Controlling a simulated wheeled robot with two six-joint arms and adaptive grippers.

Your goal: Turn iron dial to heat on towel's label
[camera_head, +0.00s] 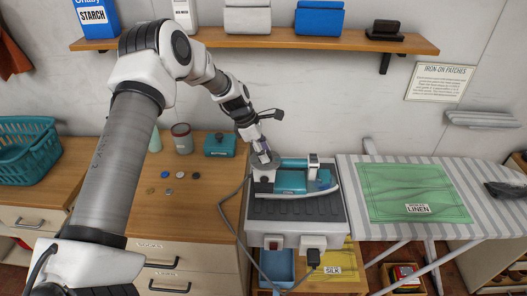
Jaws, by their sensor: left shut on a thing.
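My left gripper (263,155) reaches down from above to the left end of the iron. Its fingers are shut on what appears to be the iron dial, which they mostly hide. The dial's markings and setting cannot be read. My right gripper is out of view.
A yellow cloth (340,277) labelled SILK lies below the iron station. A grey cord (232,225) hangs left of it. A teal box (219,145), a can (182,139) and several buttons stand or lie on the wooden counter. A shelf (230,41) runs above.

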